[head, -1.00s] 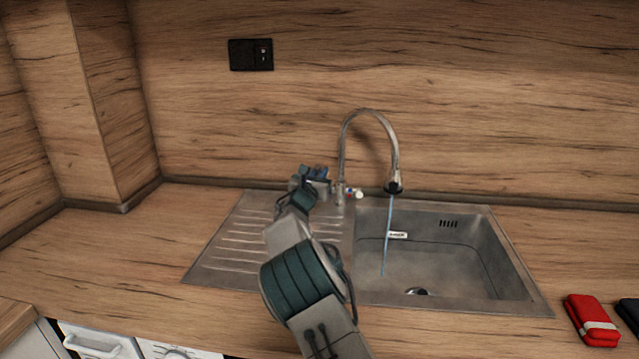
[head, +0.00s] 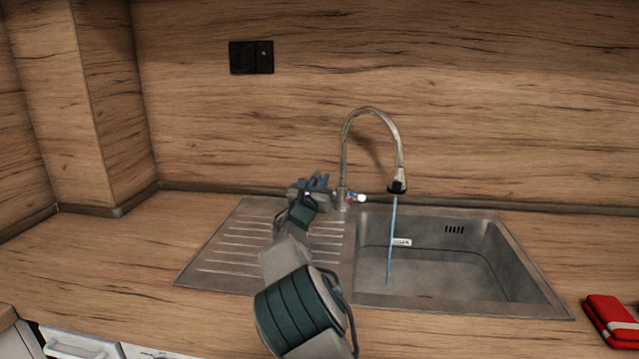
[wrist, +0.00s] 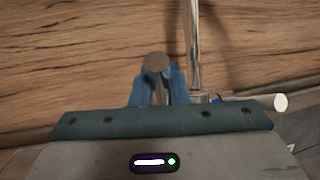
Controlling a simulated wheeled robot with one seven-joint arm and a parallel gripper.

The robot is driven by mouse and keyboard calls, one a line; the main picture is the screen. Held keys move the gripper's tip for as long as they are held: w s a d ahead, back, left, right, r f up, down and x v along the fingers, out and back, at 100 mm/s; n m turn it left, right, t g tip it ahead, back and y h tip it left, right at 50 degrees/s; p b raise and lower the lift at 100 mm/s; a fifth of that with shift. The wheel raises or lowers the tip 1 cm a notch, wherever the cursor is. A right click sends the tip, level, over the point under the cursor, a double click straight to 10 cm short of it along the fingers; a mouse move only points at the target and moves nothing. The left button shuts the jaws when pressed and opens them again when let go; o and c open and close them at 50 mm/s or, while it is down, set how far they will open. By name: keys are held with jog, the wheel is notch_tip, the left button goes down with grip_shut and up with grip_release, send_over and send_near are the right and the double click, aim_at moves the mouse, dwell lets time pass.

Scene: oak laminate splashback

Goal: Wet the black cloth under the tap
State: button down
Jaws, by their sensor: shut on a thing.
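The tap (head: 344,150) is a tall curved metal spout behind the sink, and a thin stream of water (head: 392,240) falls from it into the basin. My gripper (head: 318,182) is at the left of the tap's base. In the wrist view its blue fingers (wrist: 157,88) are closed around a grey round-ended piece (wrist: 156,62), which looks like a tap handle. A white-tipped lever (wrist: 280,102) sticks out to the right of the tap column (wrist: 194,50). No black cloth can be made out now.
The steel sink (head: 510,290) has a basin at right and a ribbed drainer (head: 235,245) at left. A red folded cloth (head: 608,318) lies on the counter at the right edge. The left counter (head: 120,240) is clear. A black socket (head: 250,57) is on the splashback.

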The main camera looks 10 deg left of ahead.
jog(key=c, duration=1.4)
grip_release()
jog(key=shift+b+v, duration=0.45)
jog(key=shift+v, duration=3.35)
jog(key=shift+d+r, duration=0.1)
